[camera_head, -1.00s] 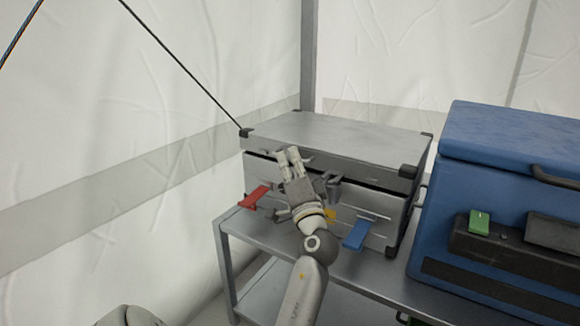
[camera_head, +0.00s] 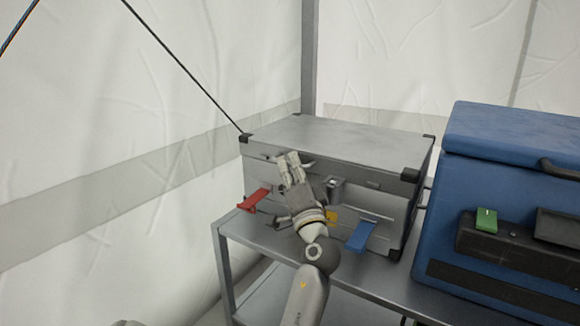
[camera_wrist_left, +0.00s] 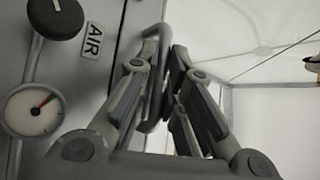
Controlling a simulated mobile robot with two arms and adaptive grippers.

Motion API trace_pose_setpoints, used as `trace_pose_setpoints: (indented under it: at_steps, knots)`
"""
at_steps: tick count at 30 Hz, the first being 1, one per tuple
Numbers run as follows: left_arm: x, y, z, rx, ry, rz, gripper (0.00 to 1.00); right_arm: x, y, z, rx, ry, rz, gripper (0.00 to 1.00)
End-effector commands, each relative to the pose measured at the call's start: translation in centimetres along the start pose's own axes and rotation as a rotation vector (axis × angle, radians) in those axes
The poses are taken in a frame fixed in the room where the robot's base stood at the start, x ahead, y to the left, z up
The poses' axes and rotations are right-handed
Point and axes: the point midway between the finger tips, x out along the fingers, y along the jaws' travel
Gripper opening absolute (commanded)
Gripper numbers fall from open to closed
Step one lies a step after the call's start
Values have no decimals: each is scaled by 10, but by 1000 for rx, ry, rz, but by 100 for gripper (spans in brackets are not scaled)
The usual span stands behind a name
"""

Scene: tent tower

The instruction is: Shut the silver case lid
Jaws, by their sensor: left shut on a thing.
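The silver case (camera_head: 385,217) stands on a grey metal stand. Its lid (camera_head: 340,142) lies flat over the body, and I see no dark gap along the visible front edge. A red latch (camera_head: 254,199), a yellow latch (camera_head: 331,216) and a blue latch (camera_head: 360,237) stick out from the front.
A large blue box (camera_head: 500,150) with a green switch (camera_head: 486,220) stands close to the case's right. A stand edge (camera_head: 390,290) runs in front. In the left wrist view, a gauge (camera_wrist_left: 33,110) and black knob (camera_wrist_left: 55,17) sit beside the fingers.

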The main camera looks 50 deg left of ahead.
Motion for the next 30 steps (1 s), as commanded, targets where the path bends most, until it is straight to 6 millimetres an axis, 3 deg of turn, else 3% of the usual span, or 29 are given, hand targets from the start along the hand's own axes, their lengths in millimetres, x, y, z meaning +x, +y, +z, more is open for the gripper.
trace_pose_setpoints:
  at_steps: [1,3,17,20,30]
  knots:
    - [-4,13,0,4,3,27,12,-1,0,0,0,0,0,66]
    - [-4,13,0,4,3,27,19,-1,0,0,0,0,0,66]
    - [-9,13,0,4,1,26,19,-1,0,-1,-1,4,0,66]
    - [-22,13,0,4,2,27,19,-1,0,-1,-1,3,0,66]
    - [-92,8,0,4,2,20,19,-1,0,-1,0,1,0,66]
